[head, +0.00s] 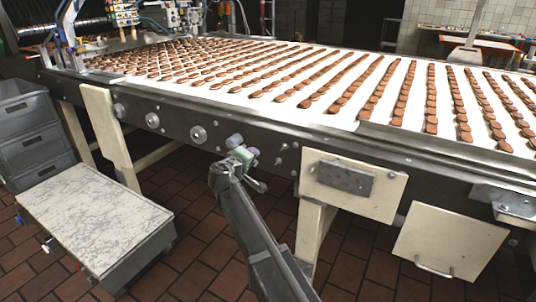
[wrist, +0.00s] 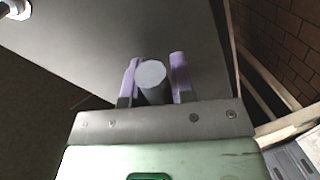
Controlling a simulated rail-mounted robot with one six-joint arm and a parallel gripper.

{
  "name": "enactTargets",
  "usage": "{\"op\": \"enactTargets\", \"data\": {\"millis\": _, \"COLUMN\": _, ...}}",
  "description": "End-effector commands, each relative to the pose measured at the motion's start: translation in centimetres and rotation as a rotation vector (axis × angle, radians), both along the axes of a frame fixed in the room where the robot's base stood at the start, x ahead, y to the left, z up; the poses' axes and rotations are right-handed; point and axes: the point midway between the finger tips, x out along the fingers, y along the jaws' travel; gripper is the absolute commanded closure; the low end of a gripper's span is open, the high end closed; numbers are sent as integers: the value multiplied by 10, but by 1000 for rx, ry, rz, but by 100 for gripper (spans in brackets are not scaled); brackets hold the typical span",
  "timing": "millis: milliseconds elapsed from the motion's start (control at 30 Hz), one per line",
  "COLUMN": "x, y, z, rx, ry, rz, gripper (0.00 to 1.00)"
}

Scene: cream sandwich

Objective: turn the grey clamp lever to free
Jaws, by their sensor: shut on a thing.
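The grey clamp lever shows in the wrist view as a round-ended grey cylinder (wrist: 151,76) between two purple fingers. My gripper (wrist: 156,74) is shut on it, one finger on each side. In the head view my gripper (head: 238,147) is at the front side rail of the conveyor, at the end of my arm. The lever is mostly hidden there by the gripper, and I cannot tell its angle.
The conveyor's white belt (head: 345,112) carries rows of brown biscuits. Round knobs (head: 198,134) stick out of the rail to the left. A cream panel with a grey block (head: 345,179) is to the right. A marble-topped cart (head: 95,215) stands at the lower left.

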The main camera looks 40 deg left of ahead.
Motion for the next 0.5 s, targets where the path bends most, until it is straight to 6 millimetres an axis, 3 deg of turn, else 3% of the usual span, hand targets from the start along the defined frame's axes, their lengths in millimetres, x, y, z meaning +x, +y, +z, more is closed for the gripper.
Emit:
{"op": "enactTargets", "data": {"millis": 467, "x": -5, "y": 5, "z": 1, "rx": -15, "ry": -3, "rz": 8, "gripper": 100}}
{"op": "enactTargets", "data": {"millis": 500, "x": -5, "y": 5, "z": 1, "rx": -15, "ry": -3, "rz": 8, "gripper": 71}}
